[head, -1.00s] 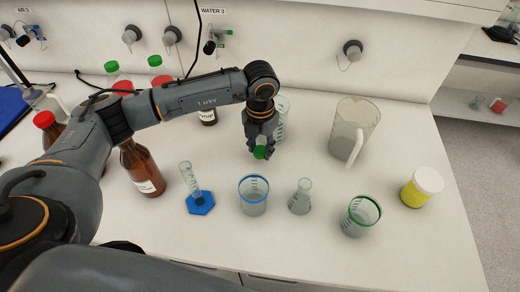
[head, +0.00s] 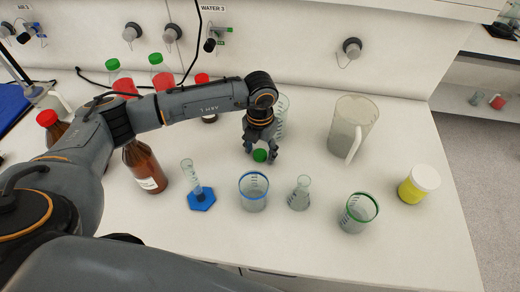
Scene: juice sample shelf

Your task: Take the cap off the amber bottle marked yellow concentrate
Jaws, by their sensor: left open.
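A brown amber bottle (head: 146,168) with a white label stands left of the blue-footed cylinder. Its top is hidden behind my left arm and its label is too small to read. A second amber bottle with a red cap (head: 46,118) stands at far left, partly covered by my arm. A third red cap (head: 202,79) shows above my arm; its bottle is mostly hidden. My left gripper (head: 261,153) is open, pointing down over the middle of the bench. A loose green cap (head: 260,156) is at its fingertips, seemingly on the bench. My right gripper is not in view.
Two bottles of red liquid with green caps (head: 156,59) stand at the back left. A blue-footed cylinder (head: 201,199), blue-rimmed beaker (head: 253,192), flask (head: 300,194), green-rimmed beaker (head: 358,212), jug (head: 352,127) and yellow jar (head: 418,185) occupy the front and right.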

